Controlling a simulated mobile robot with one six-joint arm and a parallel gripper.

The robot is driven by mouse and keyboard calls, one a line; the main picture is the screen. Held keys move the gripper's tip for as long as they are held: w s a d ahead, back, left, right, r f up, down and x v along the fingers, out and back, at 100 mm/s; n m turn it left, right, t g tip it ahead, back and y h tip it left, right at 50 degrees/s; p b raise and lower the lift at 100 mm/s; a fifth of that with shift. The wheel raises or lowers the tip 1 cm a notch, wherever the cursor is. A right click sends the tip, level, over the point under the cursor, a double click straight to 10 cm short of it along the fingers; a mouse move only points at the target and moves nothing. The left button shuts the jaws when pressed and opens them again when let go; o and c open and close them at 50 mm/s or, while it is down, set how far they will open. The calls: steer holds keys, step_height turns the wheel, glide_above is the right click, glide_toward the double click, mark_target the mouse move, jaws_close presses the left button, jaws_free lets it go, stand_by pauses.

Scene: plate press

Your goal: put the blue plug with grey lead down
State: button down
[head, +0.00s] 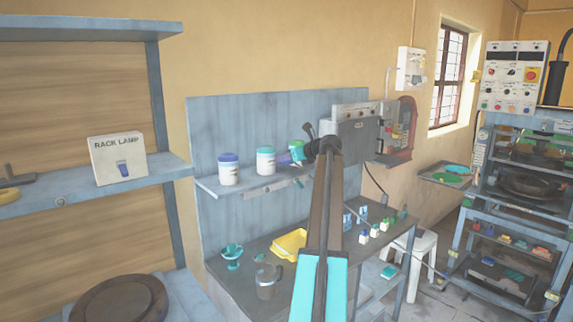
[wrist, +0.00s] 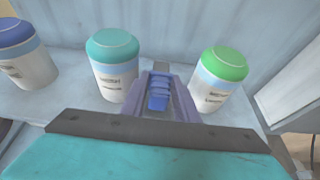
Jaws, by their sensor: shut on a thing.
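My gripper (wrist: 160,78) has purple fingers, shut on the blue plug (wrist: 158,98) in the wrist view. The plug is ribbed and sits between the fingers, over or at the wall shelf (wrist: 70,118), between a teal-lidded jar (wrist: 114,66) and a green-lidded jar (wrist: 218,80). I cannot tell whether the plug touches the shelf. Its grey lead is not clearly visible. In the head view my gripper (head: 286,157) is at the right part of the shelf (head: 212,187), and my arm hides much of that area; the plug cannot be made out there.
A blue-lidded jar (head: 228,170) stands left of the teal-lidded jar (head: 265,161). A grey machine (head: 355,137) is mounted right of the shelf.

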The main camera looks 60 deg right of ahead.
steer(key=shift+r, duration=0.45)
steer(key=shift+s+r, duration=0.2)
steer(key=s+a+b, duration=0.1)
steer(key=s+a, duration=0.2)
steer(key=s, duration=0.4)
steer(key=s+a+r+b, duration=0.1)
steer(key=s+a+b, duration=0.1)
steer(key=s, duration=0.5)
steer(key=shift+s+a+r, duration=0.2)
steer(key=shift+a+r, duration=0.05)
steer(key=shift+a, duration=0.4)
steer(key=shift+d, duration=0.1)
